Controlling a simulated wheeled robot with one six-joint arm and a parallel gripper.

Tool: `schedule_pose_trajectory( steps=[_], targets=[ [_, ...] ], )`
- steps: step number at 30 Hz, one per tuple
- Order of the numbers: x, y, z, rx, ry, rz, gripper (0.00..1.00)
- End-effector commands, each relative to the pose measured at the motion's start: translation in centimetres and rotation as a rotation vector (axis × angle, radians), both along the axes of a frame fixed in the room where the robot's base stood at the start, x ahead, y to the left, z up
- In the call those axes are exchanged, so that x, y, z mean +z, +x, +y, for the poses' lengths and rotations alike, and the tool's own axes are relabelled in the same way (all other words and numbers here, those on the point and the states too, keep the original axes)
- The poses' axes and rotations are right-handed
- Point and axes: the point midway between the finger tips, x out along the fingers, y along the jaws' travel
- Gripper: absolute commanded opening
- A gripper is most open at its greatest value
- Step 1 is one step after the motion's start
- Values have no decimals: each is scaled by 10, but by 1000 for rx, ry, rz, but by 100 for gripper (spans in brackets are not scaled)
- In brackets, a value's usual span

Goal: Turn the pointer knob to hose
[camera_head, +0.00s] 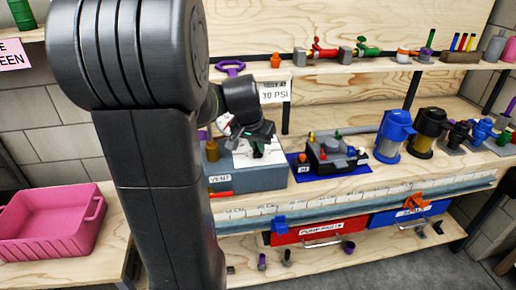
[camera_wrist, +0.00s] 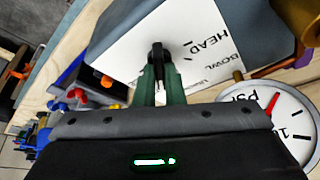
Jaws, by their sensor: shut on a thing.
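The black pointer knob (camera_wrist: 157,58) is on the white panel (camera_wrist: 130,35) of a grey-blue box (camera_head: 262,180). My gripper (camera_wrist: 158,85) is shut on the knob, with its green fingers on either side of it. The printed words HEAD and BOWL and some tick marks show to the right of the knob in the wrist view. I cannot read a hose label; part of the lettering is hidden behind my gripper. In the head view my gripper (camera_head: 255,146) is over the box top and mostly hides the knob.
A round pressure gauge (camera_wrist: 268,118) with a red needle is close beside my gripper. A small pump unit (camera_head: 332,153) on a blue mat and filter housings (camera_head: 394,135) stand right of the box. A shelf (camera_head: 380,73) runs above; a pink crate (camera_head: 50,222) is at left.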

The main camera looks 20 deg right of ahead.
Motion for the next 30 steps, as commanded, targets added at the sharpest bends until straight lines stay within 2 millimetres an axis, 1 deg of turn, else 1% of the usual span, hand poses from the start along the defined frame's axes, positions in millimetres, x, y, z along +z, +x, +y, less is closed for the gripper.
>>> schedule_pose_trajectory(
  steps=[6,16,17,18,20,27,30],
  targets=[
    [-1,1,0,-87,0,-1,0],
    [1,1,0,-97,-1,-1,0],
    [1,1,0,-97,-1,-1,11],
    [1,1,0,-97,-1,-1,19],
    [0,1,0,-97,-1,-1,31],
    [0,1,0,-97,-1,-1,31],
    [3,0,1,-97,-1,-2,31]
  ],
)
